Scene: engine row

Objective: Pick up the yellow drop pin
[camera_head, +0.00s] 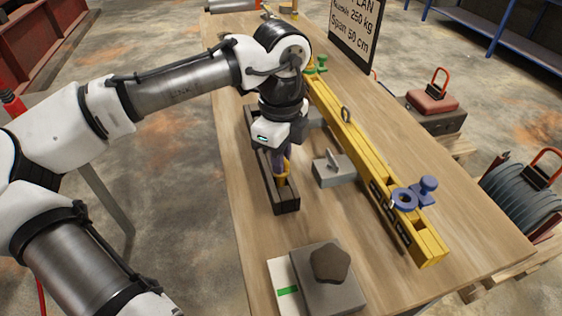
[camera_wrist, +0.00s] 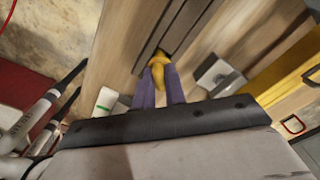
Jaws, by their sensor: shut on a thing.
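The yellow drop pin (camera_head: 281,177) is between the fingers of my gripper (camera_head: 283,164), just above or in the long dark slotted block (camera_head: 286,203) on the bench. The wrist view shows the yellow pin (camera_wrist: 158,80) between the two purple fingers of my gripper (camera_wrist: 160,72), which are shut on it. The pin's far end meets the dark slotted block (camera_wrist: 168,32). I cannot tell whether its tip still sits in the slot. My wrist hides part of the block in the head view.
A long yellow beam (camera_head: 350,137) lies right of my gripper, with a blue ring fitting (camera_head: 404,198) on it. A grey plate with a dark lump (camera_head: 331,265) is at the front. Bare wood (camera_head: 240,190) lies left.

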